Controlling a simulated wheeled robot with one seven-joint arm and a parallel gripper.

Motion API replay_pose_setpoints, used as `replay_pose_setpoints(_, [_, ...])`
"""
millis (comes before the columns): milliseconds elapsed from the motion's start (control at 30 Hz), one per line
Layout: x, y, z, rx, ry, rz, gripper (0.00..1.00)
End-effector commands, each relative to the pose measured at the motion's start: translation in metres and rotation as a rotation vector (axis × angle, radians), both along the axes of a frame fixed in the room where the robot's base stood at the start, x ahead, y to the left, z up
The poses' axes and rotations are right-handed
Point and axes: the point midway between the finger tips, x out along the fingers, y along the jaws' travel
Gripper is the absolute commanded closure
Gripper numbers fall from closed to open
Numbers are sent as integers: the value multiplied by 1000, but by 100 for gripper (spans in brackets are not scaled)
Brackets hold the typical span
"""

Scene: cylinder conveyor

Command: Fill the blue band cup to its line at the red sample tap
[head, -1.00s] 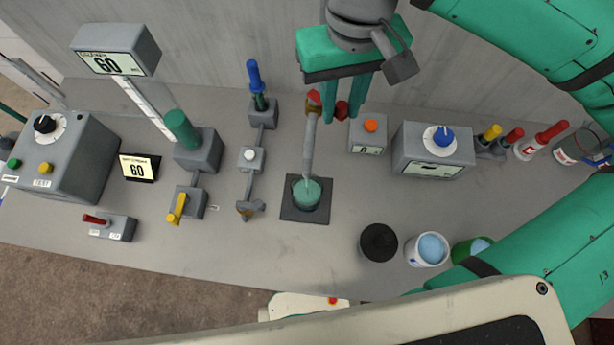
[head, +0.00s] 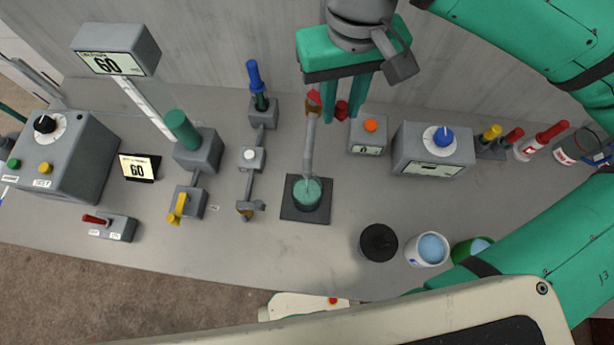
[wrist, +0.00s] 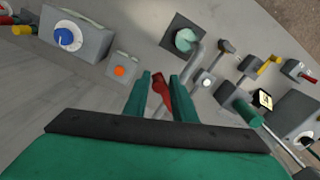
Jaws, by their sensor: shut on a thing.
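My gripper (head: 341,117) is shut on the red tap handle (wrist: 161,88), which shows between its two green fingers in the wrist view. In the head view the handle's red end (head: 314,99) shows left of the fingers. The red sample tap's grey spout (head: 310,145) slopes down toward the cup (head: 307,195). The cup stands upright on a dark square plate (head: 290,213) under the spout and holds pale green-teal contents. It also shows in the wrist view (wrist: 186,40). I cannot make out its blue band or its line.
A grey box with an orange button (head: 370,125) stands right of the tap, then a box with a blue knob (head: 443,136). Valves with a white knob (head: 249,154) and a yellow handle (head: 177,207) are at left. A black container (head: 378,243) and white container (head: 428,249) stand front right.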

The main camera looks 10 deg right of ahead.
Motion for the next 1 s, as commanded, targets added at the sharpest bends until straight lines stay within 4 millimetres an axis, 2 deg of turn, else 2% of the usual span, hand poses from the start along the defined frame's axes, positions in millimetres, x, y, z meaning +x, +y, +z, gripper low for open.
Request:
replay_pose_setpoints(533, [2,-1,1,0,-4,11,96])
replay_pose_setpoints(1000, [15,-13,0,2,-5,306,96])
